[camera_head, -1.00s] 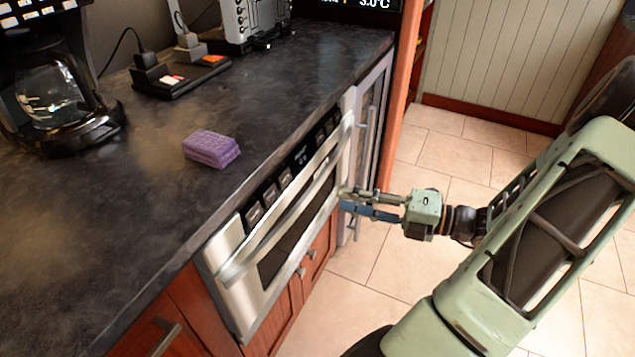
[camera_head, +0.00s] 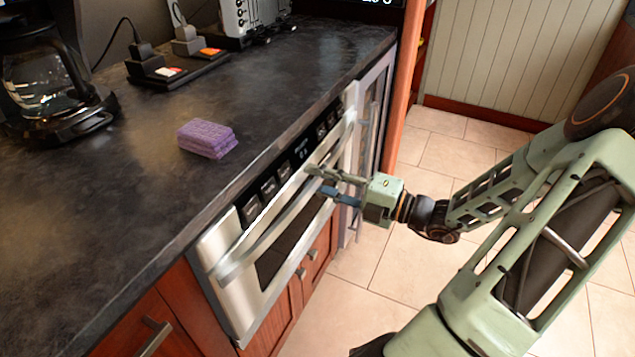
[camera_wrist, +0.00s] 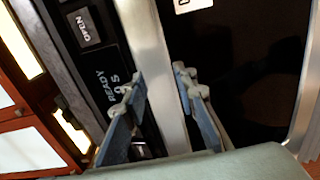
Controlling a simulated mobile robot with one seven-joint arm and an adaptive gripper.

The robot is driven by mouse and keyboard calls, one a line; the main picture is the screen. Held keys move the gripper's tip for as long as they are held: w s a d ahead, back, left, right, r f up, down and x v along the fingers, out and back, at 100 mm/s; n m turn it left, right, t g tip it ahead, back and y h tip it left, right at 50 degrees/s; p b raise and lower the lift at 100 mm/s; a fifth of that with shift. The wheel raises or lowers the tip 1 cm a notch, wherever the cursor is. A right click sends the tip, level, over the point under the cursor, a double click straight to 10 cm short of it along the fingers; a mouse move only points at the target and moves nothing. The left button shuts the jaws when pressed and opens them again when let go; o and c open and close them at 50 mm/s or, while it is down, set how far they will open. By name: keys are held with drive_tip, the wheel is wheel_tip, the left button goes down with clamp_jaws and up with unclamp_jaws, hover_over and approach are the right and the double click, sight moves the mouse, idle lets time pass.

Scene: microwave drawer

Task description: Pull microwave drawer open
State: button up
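The microwave drawer (camera_head: 222,283) is a stainless steel front with a dark window, built in under the counter. Its long silver handle bar (camera_head: 255,250) runs slantwise across the front, and the drawer looks closed. My gripper (camera_head: 316,181) is at the bar's upper right part, reaching in from the right. In the wrist view, the handle (camera_wrist: 152,45) runs between the two fingers of my gripper (camera_wrist: 158,88), one on each side. The fingers are apart, and I cannot tell whether either touches the bar. The OPEN button (camera_wrist: 86,27) shows on the dark control strip.
The dark counter (camera_head: 120,220) above carries a purple sponge (camera_head: 207,138), a coffee maker (camera_head: 50,95) and a toaster (camera_head: 250,18). Wooden cabinet doors (camera_head: 318,255) lie below the drawer. The tiled floor (camera_head: 345,310) in front shows clear patches.

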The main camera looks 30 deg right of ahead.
drive_tip(key=shift+w+a, duration=0.1)
drive_tip(key=shift+c, duration=0.6)
clamp_jaws()
